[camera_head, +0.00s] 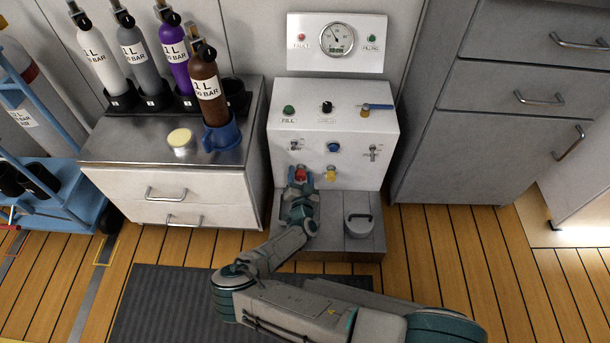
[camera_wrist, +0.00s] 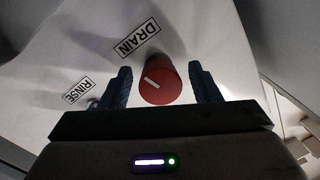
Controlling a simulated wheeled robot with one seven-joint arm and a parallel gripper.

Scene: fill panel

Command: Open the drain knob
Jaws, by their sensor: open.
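The drain knob (camera_wrist: 160,84) is a round red knob with a white line on its face, below the DRAIN label (camera_wrist: 138,37) in the wrist view. In the wrist view the white line is tilted. My gripper (camera_wrist: 162,84) is open, with one dark finger on each side of the knob and small gaps showing. In the head view my gripper (camera_head: 300,174) is at the lower left of the white fill panel (camera_head: 352,180), and the red knob (camera_head: 300,175) shows between its fingers.
A yellow knob (camera_head: 331,173), a blue knob (camera_head: 334,147) and a small valve (camera_head: 373,152) are on the panel to the right. A lidded pot (camera_head: 359,224) stands on the base below.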

